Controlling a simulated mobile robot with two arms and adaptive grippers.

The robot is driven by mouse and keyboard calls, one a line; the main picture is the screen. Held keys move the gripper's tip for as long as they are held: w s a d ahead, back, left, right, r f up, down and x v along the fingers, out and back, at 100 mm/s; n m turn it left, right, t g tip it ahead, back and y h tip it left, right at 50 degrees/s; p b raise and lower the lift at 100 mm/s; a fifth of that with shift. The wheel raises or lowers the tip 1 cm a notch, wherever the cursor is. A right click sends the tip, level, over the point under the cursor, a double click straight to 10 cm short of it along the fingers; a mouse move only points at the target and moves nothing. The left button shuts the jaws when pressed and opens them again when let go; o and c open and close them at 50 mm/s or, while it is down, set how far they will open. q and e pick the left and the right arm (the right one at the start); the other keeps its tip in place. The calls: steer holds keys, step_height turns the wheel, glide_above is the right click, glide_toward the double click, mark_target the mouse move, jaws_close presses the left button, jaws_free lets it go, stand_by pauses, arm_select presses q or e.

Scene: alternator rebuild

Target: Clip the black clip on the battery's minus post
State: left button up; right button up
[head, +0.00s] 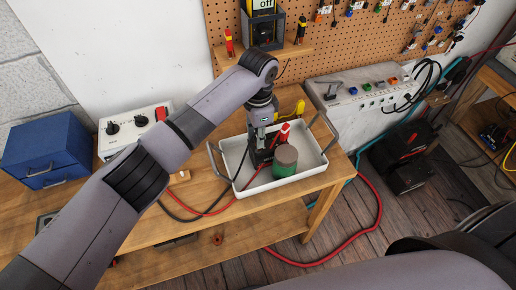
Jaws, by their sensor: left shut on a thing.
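My left gripper (259,156) points down into the white tray (256,188) on the wooden bench. It is shut on what looks like the black clip, which its fingers mostly hide. A black cable runs from there over the tray's front edge. I cannot make out the battery's minus post. My right gripper is out of view.
A white box with dark knobs (134,130) and a blue drawer cabinet (48,150) stand on the left. A grey unit with coloured buttons (365,98) is at the back right. A black and red box (406,148) sits beyond the bench's right end.

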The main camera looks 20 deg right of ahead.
arm_select(q)
steer(key=shift+f, duration=0.45)
steer(key=o, duration=0.9)
step_height(320, 180, up, 8)
steer(key=p, duration=0.6)
steer(key=shift+f, duration=0.1)
steer(key=shift+r+p, duration=0.4)
steer(key=shift+p, duration=0.05)
